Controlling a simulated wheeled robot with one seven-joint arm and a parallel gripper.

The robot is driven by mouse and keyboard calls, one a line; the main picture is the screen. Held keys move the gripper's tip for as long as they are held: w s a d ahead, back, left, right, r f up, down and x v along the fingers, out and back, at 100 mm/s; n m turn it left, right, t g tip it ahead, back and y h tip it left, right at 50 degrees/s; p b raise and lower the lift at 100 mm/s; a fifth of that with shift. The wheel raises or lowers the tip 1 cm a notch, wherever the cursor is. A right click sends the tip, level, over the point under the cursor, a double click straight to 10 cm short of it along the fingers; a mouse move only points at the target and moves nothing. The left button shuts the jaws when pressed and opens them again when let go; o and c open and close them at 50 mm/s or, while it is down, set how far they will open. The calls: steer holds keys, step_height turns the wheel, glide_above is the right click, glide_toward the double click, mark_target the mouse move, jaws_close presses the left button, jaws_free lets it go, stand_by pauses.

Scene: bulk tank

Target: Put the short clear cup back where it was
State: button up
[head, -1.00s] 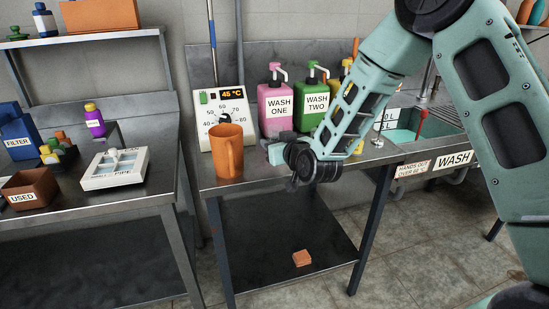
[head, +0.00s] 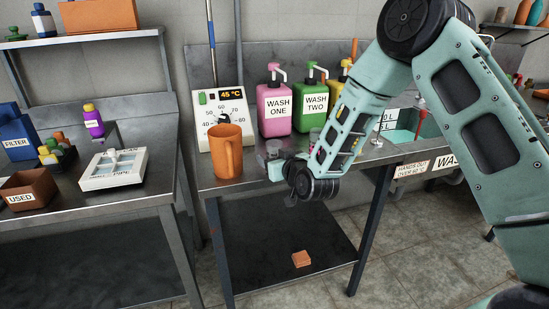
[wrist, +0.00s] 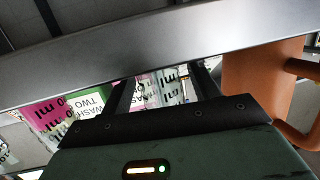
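A small clear cup (head: 273,147) shows faintly at the fingertips of my gripper (head: 272,158) in the head view, over the front of the metal table. In the wrist view, the clear cup (wrist: 160,90) with dark ml marks stands between the two fingers of my gripper (wrist: 163,88). The fingers are apart by about the cup's width and appear closed on it. The cup's base is hidden by my gripper. An orange jug (head: 226,153) stands just left of the gripper in the head view; it is at the right in the wrist view (wrist: 262,80).
Pink WASH ONE (head: 273,108) and green WASH TWO (head: 309,106) pump bottles stand behind the gripper. A dial box (head: 220,105) reading 45 °C stands behind the jug. A sink (head: 405,125) is at the right.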

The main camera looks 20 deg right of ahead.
steer(key=shift+r, duration=0.1)
steer(key=shift+s, duration=0.2)
steer(key=v, duration=1.2)
steer(key=s+a+n+g+y, duration=0.2)
steer(key=s+a+n+g, duration=0.1)
steer(key=s+a+g, duration=0.65)
steer(key=s+r+n+g+h, duration=0.1)
steer(key=s+g+h, duration=0.1)
steer(key=s, duration=0.8)
steer(key=s+d+r+n+g+h, duration=0.1)
steer(key=s+g, duration=0.3)
steer(key=s, duration=0.7)
steer(key=shift+r+n+h+b, duration=0.3)
steer(key=shift+r+h+b, duration=0.15)
steer(key=shift+h, duration=0.15)
steer(key=shift+d, duration=0.1)
